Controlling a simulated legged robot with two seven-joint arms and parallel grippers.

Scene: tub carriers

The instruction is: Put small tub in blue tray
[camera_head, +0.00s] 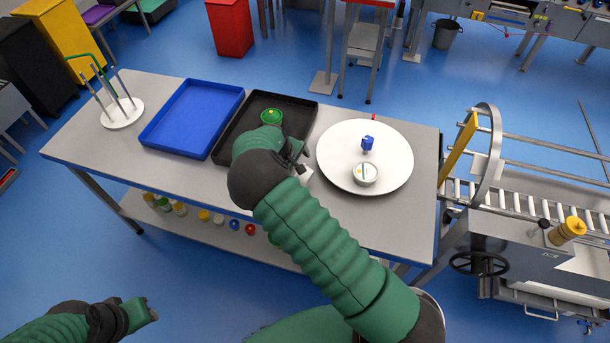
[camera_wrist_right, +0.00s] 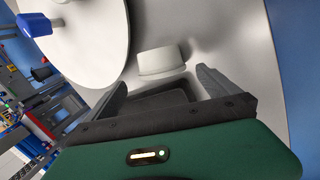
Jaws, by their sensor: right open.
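A small white tub (camera_wrist_right: 160,60) stands on the grey table, just beyond the fingertips of my right gripper (camera_wrist_right: 160,82). In the head view the tub (camera_head: 306,176) is mostly hidden behind my right gripper (camera_head: 299,158). That gripper is open and empty, with its fingers pointing towards the tub. The blue tray (camera_head: 193,118) lies empty on the table, left of the black tray. My left gripper (camera_head: 143,310) is low at the bottom left, away from the table; its jaws are not clear.
A black tray (camera_head: 297,110) holds a green tub (camera_head: 271,117). A white rack with upright rods (camera_head: 122,112) stands at the table's left. Several small tubs sit on the lower shelf.

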